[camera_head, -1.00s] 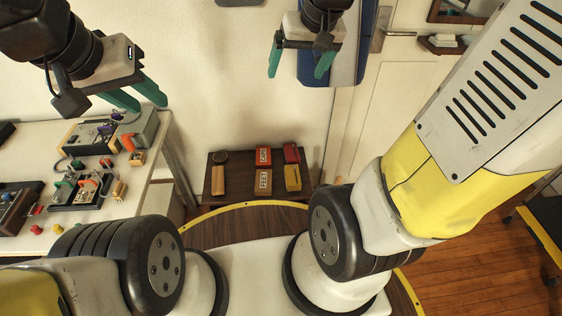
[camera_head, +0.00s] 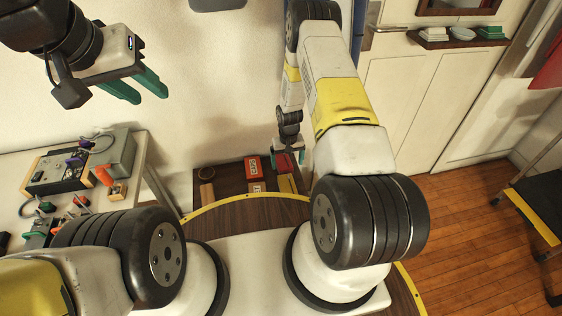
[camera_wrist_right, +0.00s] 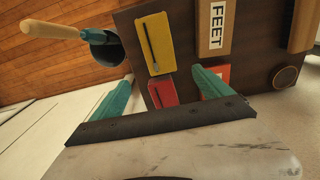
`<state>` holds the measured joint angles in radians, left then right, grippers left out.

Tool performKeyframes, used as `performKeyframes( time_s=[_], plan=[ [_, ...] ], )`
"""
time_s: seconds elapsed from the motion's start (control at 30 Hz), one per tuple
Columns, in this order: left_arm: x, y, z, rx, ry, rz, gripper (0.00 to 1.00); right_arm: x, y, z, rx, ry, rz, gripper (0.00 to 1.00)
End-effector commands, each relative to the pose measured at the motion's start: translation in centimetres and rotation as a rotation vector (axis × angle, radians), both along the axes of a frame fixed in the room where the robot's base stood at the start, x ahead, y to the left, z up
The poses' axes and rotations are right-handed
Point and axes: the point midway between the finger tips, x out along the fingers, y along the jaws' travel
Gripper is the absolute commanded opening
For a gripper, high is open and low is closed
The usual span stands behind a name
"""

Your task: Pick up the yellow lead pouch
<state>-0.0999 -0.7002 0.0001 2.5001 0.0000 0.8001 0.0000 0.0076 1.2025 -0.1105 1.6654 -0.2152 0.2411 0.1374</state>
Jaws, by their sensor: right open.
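The yellow lead pouch (camera_head: 286,184) lies flat on a low dark wooden table (camera_head: 229,181). In the right wrist view the yellow pouch (camera_wrist_right: 153,43) has a dark zip-like strip and lies just beyond the fingertips. My right gripper (camera_wrist_right: 162,76) is open and empty, its teal fingers spread around a red pouch (camera_wrist_right: 163,91) beside the yellow one. In the head view my right gripper (camera_head: 292,158) is small and partly hidden by my own arm. My left gripper (camera_head: 149,95) is high at the upper left, its two fingers apart with nothing between them.
An orange-red CAPS box (camera_head: 253,165) and a FEET box (camera_wrist_right: 214,24) share the low table with a round dark object (camera_wrist_right: 285,77). A wooden-handled item (camera_wrist_right: 55,31) stands near the table edge in the wrist view. A cluttered white workbench (camera_head: 148,150) is at left.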

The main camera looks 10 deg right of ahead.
Motion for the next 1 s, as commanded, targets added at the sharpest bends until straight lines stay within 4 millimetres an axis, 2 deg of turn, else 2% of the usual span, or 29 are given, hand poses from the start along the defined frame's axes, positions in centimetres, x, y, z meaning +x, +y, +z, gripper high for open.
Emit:
performKeyframes(
  time_s=[0.03, 0.1, 0.2, 0.53, 0.73, 0.87, 1.0],
  plan=[
    [0.0, 0.0, 0.0, 0.0, 0.0, 0.0, 0.36, -0.8, 0.1, -2.1, -0.003, 0.016, 0.005, 0.89],
    [0.0, 0.0, 0.0, 0.0, 0.0, 0.0, 0.36, -1.4, 0.1, -3.7, -0.004, 0.023, 0.009, 0.89],
    [0.0, 0.0, 0.0, 0.0, 0.0, 0.0, 0.36, -1.9, 0.2, -5.3, -0.005, 0.031, 0.012, 0.89],
    [0.0, 0.0, 0.0, 0.0, 0.0, 0.0, 0.36, -2.3, 0.2, -9.0, -0.004, 0.034, 0.012, 0.89],
    [0.0, 0.0, 0.0, 0.0, 0.0, 0.0, 0.36, -2.7, 0.1, -12.1, -0.004, 0.033, 0.012, 0.89],
    [0.0, 0.0, 0.0, 0.0, 0.0, 0.0, 0.36, -2.6, 0.1, -13.0, -0.005, 0.032, 0.012, 0.89],
    [0.0, 0.0, 0.0, 0.0, 0.0, 0.0, 0.36, -2.5, 0.1, -13.1, -0.005, 0.031, 0.012, 0.89]
  ],
)
